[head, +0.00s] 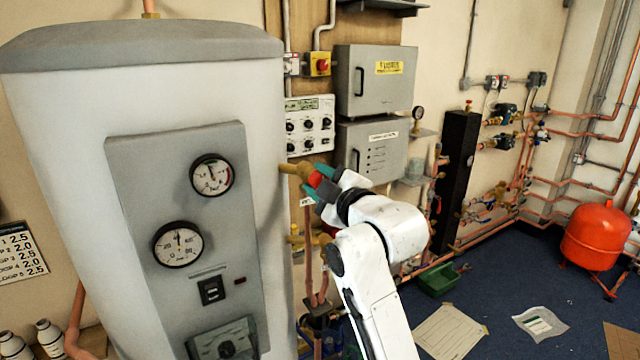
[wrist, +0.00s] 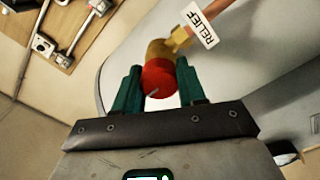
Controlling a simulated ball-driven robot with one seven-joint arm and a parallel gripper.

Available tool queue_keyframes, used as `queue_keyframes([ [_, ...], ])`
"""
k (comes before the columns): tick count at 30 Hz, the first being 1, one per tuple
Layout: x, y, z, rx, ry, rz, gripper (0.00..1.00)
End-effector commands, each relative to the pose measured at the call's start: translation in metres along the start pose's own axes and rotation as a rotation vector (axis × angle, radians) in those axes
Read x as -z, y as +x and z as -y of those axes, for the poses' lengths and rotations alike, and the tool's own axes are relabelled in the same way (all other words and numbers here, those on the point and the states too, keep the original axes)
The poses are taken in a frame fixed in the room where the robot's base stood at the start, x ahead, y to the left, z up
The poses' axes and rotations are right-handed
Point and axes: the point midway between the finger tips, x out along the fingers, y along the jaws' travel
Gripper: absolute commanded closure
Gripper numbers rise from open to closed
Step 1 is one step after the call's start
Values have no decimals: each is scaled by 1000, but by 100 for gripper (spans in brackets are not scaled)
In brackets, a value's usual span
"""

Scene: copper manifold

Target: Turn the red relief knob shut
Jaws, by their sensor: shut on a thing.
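The red relief knob (wrist: 159,78) sits on the end of a brass valve body (wrist: 160,52) in the wrist view. A white tag reading RELIEF (wrist: 200,25) hangs by the valve's copper pipe. My gripper (wrist: 160,85) has its green fingers on either side of the red knob and is shut on it. In the head view, the knob (head: 315,179) shows between the green fingertips (head: 317,180), at the right side of the white tank (head: 262,110). The brass valve (head: 293,169) sticks out from the tank there. My arm partly covers the area below the knob.
The tank's grey panel (head: 130,200) carries two round gauges. Grey boxes (head: 375,80) and a white switch panel (head: 310,127) are on the wall behind my gripper. Copper pipes (head: 309,250) run below the valve. A red vessel (head: 596,236) stands on the blue floor far right.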

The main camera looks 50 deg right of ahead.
Motion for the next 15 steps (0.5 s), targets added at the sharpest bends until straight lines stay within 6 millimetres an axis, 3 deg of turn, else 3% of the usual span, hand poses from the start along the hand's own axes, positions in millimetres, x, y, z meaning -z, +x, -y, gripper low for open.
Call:
queue_keyframes([
  [15,2,0,1,2,-34,-3,90],
])
